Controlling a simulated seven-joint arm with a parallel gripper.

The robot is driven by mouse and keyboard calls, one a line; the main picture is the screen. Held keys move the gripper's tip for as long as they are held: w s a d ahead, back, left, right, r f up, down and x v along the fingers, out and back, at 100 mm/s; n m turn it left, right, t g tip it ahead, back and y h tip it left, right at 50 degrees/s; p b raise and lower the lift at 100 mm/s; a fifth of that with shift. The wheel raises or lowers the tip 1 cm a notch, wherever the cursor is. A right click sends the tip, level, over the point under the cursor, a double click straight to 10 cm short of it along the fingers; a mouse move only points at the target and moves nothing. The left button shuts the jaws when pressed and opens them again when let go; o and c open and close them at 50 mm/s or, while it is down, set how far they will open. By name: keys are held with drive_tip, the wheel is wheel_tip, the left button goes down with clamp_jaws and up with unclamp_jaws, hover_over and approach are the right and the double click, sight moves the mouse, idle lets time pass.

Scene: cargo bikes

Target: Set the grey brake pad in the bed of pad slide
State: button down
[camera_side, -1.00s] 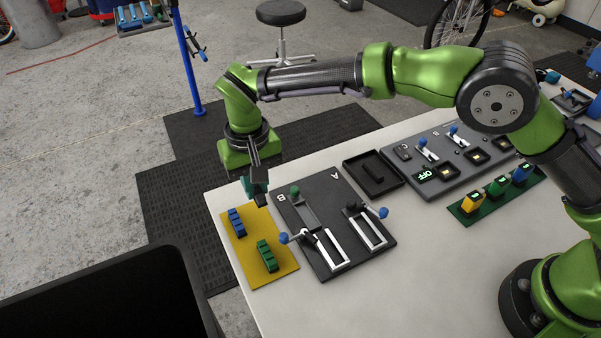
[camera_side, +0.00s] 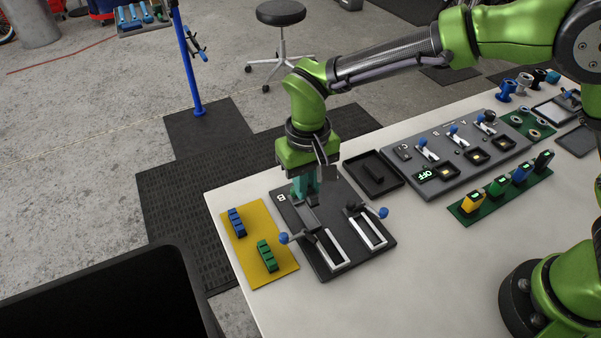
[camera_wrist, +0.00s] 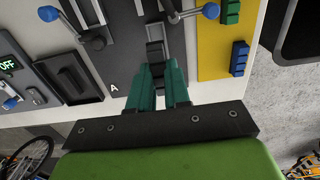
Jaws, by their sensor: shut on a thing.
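My gripper (camera_side: 304,196) is over the upper end of the pad slide marked B (camera_side: 326,242) on the dark board. Its teal fingers are shut on the dark grey brake pad (camera_wrist: 155,50), which shows just past the fingertips in the wrist view. The pad is in line with the slide's channel; I cannot tell whether it touches the bed. The slide's lever with a blue knob (camera_side: 284,238) sticks out to the left.
The second slide (camera_side: 367,230), with its own blue-knobbed lever (camera_side: 383,212), lies to the right. A yellow mat (camera_side: 257,227) at left holds a blue pad (camera_side: 237,223) and a green pad (camera_side: 267,256). A black tray (camera_side: 392,184) and a grey switch panel (camera_side: 425,160) stand behind.

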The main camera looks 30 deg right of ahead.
sight(307, 216)
drive_tip(key=shift+s+d+f, duration=0.15)
drive_tip(key=shift+d+f, duration=0.05)
drive_tip(key=shift+f, duration=0.4)
drive_tip(key=shift+a+f, duration=0.1)
drive_tip(key=shift+f, duration=1.7)
drive_tip(key=shift+f, duration=0.9)
drive_tip(key=c, duration=1)
unclamp_jaws()
drive_tip(key=shift+r, duration=0.1)
